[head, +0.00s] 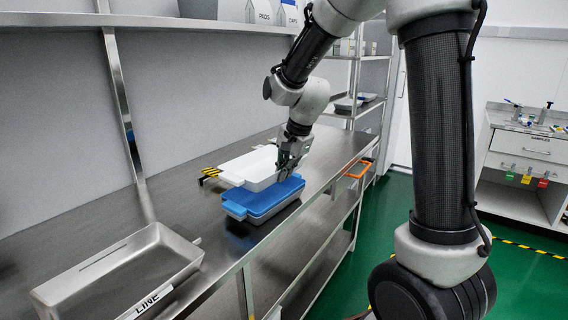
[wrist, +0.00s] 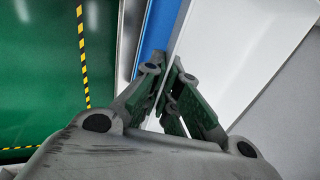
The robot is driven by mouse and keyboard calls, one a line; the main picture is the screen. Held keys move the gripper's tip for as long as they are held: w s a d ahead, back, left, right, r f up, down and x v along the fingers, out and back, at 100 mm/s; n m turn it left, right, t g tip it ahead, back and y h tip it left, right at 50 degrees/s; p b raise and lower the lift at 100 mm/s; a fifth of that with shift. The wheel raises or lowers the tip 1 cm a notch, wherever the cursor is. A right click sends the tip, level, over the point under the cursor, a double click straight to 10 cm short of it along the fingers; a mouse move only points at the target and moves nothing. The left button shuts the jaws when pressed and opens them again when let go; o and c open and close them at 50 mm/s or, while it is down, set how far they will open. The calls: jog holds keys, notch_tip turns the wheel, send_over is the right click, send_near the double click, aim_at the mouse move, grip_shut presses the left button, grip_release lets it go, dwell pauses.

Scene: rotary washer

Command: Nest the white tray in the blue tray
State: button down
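The white tray (head: 262,182) is at the middle of the steel bench in the head view, just behind the blue tray (head: 262,200) and overlapping its far edge in the picture. My gripper (head: 287,172) is at the right end of the white tray, pointing down. In the wrist view the gripper (wrist: 168,95) has its fingers close together on either side of the white tray's wall (wrist: 225,50), apparently shut on it. A strip of the blue tray (wrist: 154,32) shows left of that wall. Whether the white tray touches the blue one is unclear.
A grey base (head: 268,213) shows under the blue tray. A grey metal tray labelled LINE (head: 188,268) stands at the near left of the bench (head: 130,215). A yellow-black striped piece (head: 209,175) lies left of the white tray. An orange handle (head: 358,169) is on the bench's right edge.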

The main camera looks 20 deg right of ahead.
aim_at(284, 197)
jog(key=shift+f, duration=3)
jog(key=shift+s+f, duration=0.15)
jog(key=shift+f, duration=0.15)
jog(key=shift+s+f, duration=0.1)
jog(key=shift+s, duration=0.05)
jog(key=c, duration=1.7)
grip_release()
jog(key=shift+o, duration=0.7)
jog(key=shift+f, duration=0.1)
jog(key=shift+w, duration=0.2)
